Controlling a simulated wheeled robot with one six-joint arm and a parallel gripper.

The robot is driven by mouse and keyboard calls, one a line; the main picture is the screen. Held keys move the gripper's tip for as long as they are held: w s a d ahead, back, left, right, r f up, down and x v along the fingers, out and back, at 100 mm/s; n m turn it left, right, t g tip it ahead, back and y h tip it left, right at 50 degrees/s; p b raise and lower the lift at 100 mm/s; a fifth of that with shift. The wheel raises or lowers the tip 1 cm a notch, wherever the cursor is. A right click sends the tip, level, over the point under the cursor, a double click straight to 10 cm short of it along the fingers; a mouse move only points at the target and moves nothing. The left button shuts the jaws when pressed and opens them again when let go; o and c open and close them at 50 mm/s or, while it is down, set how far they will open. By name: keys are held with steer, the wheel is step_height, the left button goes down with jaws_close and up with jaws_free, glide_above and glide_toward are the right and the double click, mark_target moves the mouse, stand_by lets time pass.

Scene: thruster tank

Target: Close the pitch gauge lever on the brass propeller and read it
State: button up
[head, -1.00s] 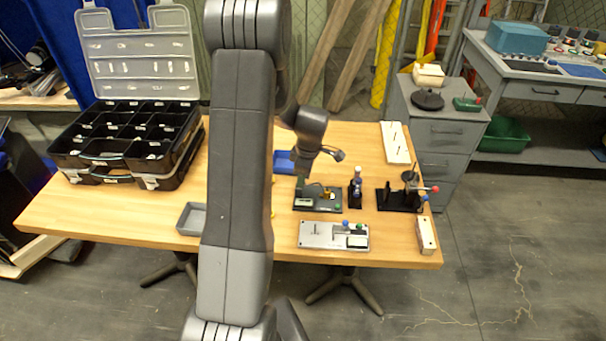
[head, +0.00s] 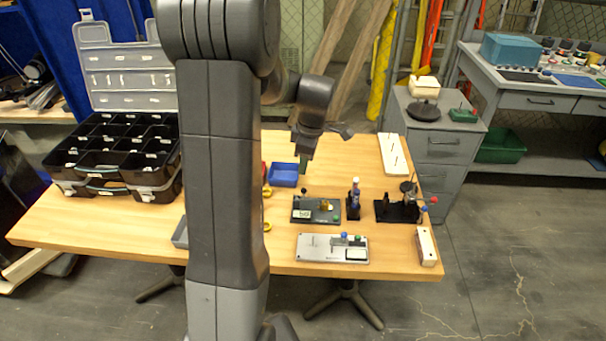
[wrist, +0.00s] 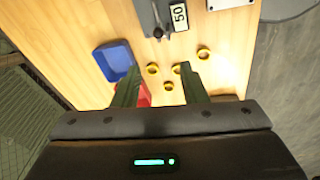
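The pitch gauge (head: 301,216) is a dark plate on the table, with a small brass propeller (head: 325,205) and a green knob at its right end. Its lever (head: 304,191) has a dark knob at the left of the plate; I cannot tell its exact angle. The gauge's white display reads 50 in the wrist view (wrist: 179,16), where the lever knob (wrist: 157,34) also shows. My gripper (head: 303,162) is above and behind the gauge, apart from the lever. Its two green fingers are spread and empty in the wrist view (wrist: 159,82).
A blue tray (head: 284,174) lies behind the gauge, with yellow rings (wrist: 203,53) and a red thing (wrist: 146,96) nearby. A black stand (head: 353,204) and another black fixture (head: 395,211) are to the right. A silver plate (head: 320,250) lies in front.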

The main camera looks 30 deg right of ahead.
step_height(320, 180, up, 2)
steer(key=shift+s+r, duration=0.15)
